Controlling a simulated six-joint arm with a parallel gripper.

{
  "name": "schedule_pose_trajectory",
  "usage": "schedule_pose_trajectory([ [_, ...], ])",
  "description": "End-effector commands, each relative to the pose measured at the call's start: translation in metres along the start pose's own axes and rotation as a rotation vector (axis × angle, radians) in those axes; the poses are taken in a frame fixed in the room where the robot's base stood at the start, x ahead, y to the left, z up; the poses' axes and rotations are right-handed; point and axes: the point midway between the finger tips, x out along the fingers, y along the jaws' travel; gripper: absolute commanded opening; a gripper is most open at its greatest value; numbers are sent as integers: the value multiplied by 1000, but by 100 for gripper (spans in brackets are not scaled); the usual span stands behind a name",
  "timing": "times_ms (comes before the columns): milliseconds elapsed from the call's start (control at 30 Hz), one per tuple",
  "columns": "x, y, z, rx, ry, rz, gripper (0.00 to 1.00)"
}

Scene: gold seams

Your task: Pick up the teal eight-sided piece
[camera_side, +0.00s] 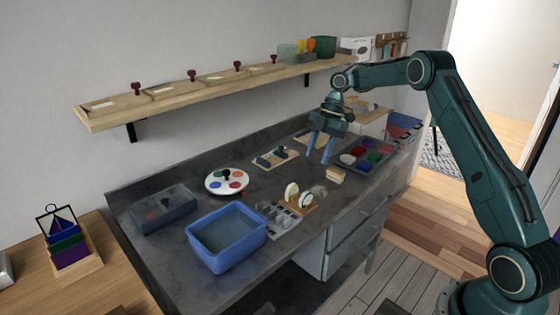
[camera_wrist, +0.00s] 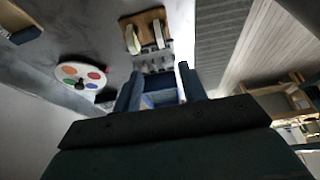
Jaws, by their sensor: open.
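I cannot pick out a teal eight-sided piece for certain in either view. A dark compartment tray (camera_side: 344,165) at the right of the bench holds several coloured pieces, among them red, green, purple and white ones, too small to tell their shapes. My gripper (camera_side: 318,155) is above the bench, just left of that tray, with its two blue fingers pointing down, apart and empty. In the wrist view my gripper (camera_wrist: 160,71) shows both fingers spread with nothing held between them.
A blue bin (camera_side: 228,258) stands at the bench's front. A round white palette (camera_side: 213,184), a grey box (camera_side: 148,220) and a wooden rack with upright discs (camera_side: 305,207) stand around it. A wall shelf (camera_side: 215,84) runs above. Bare bench lies between the palette and bin.

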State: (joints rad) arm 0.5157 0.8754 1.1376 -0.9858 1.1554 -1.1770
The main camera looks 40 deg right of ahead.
Motion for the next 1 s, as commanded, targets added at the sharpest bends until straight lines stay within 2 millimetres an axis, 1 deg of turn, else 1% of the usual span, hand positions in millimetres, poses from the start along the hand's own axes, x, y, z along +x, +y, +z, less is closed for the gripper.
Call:
schedule_pose_trajectory([
  [167, 14, -1, 0, 1, -4, -2, 42],
  [500, 58, -1, 0, 0, -2, -2, 42],
  [600, 66, -1, 1, 0, -3, -2, 42],
  [1000, 75, -1, 1, 0, -4, -2, 42],
])
